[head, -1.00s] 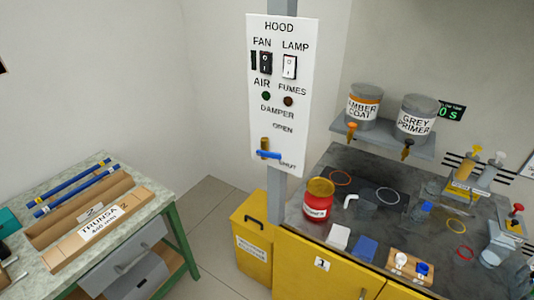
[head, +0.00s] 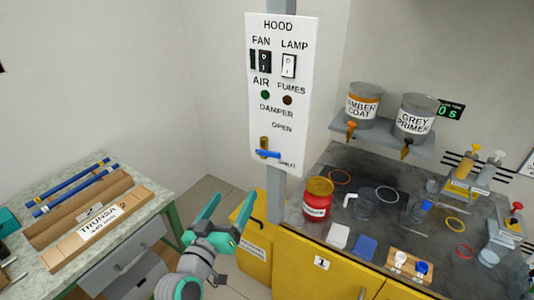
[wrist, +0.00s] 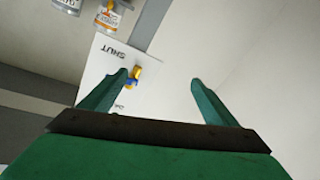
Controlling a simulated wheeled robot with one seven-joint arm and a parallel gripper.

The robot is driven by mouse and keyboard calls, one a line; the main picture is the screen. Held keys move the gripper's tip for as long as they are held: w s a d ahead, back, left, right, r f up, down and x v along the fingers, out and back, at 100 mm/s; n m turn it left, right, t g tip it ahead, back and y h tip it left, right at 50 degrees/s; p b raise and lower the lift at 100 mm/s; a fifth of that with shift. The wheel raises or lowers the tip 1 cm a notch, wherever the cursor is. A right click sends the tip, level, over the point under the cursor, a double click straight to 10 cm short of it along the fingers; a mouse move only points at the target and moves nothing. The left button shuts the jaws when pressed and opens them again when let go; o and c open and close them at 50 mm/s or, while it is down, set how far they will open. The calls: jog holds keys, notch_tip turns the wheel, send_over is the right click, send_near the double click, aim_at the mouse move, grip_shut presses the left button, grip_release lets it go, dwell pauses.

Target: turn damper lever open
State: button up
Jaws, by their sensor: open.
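The damper lever (head: 267,154) is a blue handle on a brass fitting, low on the white HOOD panel (head: 297,105). It lies roughly level, pointing right toward the SHUT label; the OPEN label is above it. My gripper (head: 226,218) is open and empty, below and to the left of the lever and apart from it. In the wrist view my green fingers (wrist: 160,82) are spread wide. The lever (wrist: 132,80) shows there beside the left fingertip, which partly overlaps it, with the SHUT label close by.
The panel hangs on a grey post (head: 276,205). Right is a dark bench (head: 330,165) with a red jar (head: 318,200) and yellow cabinets below. A workbench (head: 150,195) with blue rods stands left. A yellow bin (head: 248,262) is behind my gripper.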

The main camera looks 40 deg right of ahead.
aim_at(267, 153)
jog(key=s+d+r+m+g+h, duration=0.15)
jog(key=d+r+m+g, duration=0.3)
jog(key=r, duration=0.45)
jog(key=shift+t+h, duration=0.25)
jog(key=shift+h, duration=0.1)
jog(key=x, duration=0.9)
jog(key=shift+w, duration=0.25)
jog(key=shift+d+f, duration=0.1)
jog(key=shift+d, duration=0.5)
jog(key=shift+a, duration=0.1)
jog(key=c, duration=1.5)
